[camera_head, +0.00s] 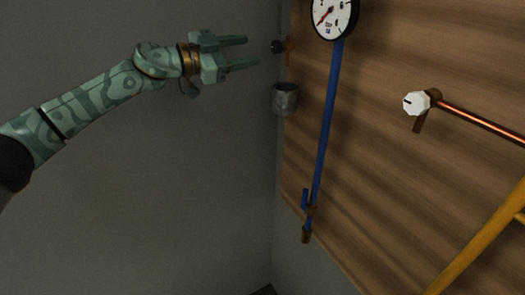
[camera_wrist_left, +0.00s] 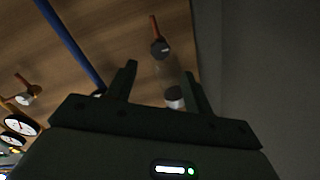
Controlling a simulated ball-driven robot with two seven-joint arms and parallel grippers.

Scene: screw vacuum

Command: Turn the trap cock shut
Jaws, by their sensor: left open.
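A dark knob (camera_head: 277,47) on a short copper stub sits on the left edge of the wooden panel, above a grey metal cup (camera_head: 285,98). In the left wrist view the dark knob (camera_wrist_left: 160,48) shows beyond the fingers, with a faint, see-through body below it. A blue lever (camera_head: 304,198) stands alongside the lower end of a blue pipe (camera_head: 328,120). No label tells which of these is the trap cock. My left gripper (camera_head: 252,51) is open and empty, a little left of the dark knob, apart from it. My right gripper is not in view.
A round gauge (camera_head: 333,15) tops the blue pipe. The grey wall (camera_head: 170,210) at left is bare, with free room below my left arm.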

